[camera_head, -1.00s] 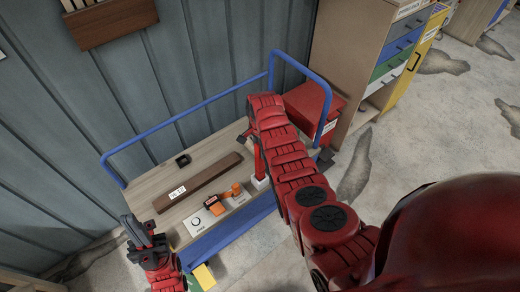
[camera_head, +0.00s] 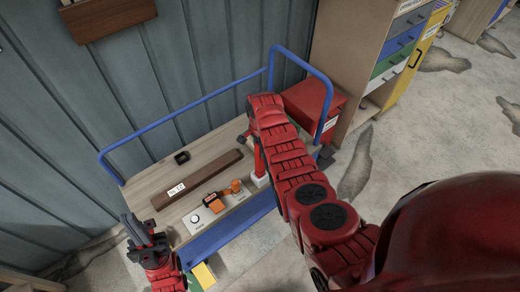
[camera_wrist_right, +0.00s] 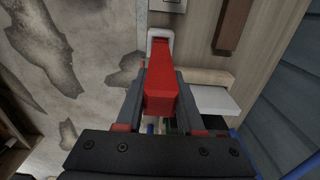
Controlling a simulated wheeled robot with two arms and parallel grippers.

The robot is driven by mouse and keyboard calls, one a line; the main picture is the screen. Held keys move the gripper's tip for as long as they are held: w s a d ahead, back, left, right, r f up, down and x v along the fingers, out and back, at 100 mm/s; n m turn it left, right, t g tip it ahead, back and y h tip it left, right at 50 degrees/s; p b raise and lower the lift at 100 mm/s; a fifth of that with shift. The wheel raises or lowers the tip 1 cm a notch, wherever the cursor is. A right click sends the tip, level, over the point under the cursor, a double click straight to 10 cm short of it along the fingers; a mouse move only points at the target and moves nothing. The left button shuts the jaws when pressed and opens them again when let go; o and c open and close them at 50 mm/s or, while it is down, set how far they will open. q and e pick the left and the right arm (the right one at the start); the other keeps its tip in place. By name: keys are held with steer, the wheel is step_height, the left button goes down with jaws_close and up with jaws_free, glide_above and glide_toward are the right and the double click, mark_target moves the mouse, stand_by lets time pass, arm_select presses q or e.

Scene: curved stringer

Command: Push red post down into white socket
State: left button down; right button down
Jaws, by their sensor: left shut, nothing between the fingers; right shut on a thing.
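The red post (camera_head: 258,160) stands upright at the right part of the cart top, with its lower end at the white socket (camera_head: 260,181). In the right wrist view the red post (camera_wrist_right: 161,92) runs between the fingers of my right gripper (camera_wrist_right: 163,75), which is shut on it. Its far end meets the white socket (camera_wrist_right: 160,34); how deep it sits I cannot tell. In the head view my right arm hides most of that gripper. My left gripper (camera_head: 136,231) is shut and empty, at the cart's front left corner.
A brown bar (camera_head: 205,178) with a label and a black ring (camera_head: 181,157) lie on the cart. An orange tool (camera_head: 214,204) lies near its front edge. Blue rails (camera_head: 190,112) border the cart. A red box (camera_head: 307,101) stands at right, beside a drawer cabinet.

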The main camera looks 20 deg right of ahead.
steer(key=shift+f+b, duration=1.15)
steer(key=shift+f, duration=0.35)
steer(key=shift+c, duration=2.2)
jaws_free()
steer(key=shift+r, duration=0.1)
steer(key=shift+r, duration=0.1)
step_height(320, 180, up, 8)
steer(key=b, duration=0.2)
steer(key=shift+w+b, duration=0.15)
steer(key=shift+b, duration=0.15)
steer(key=r+p, duration=0.2)
steer(key=r, duration=0.2)
steer(key=r+p, duration=0.3)
steer(key=r, duration=0.1)
steer(key=shift+s+a+r, duration=0.1)
steer(key=shift+s+r, duration=0.05)
steer(key=shift+s, duration=0.05)
steer(key=shift+w+r, duration=0.1)
steer(key=shift+r, duration=0.3)
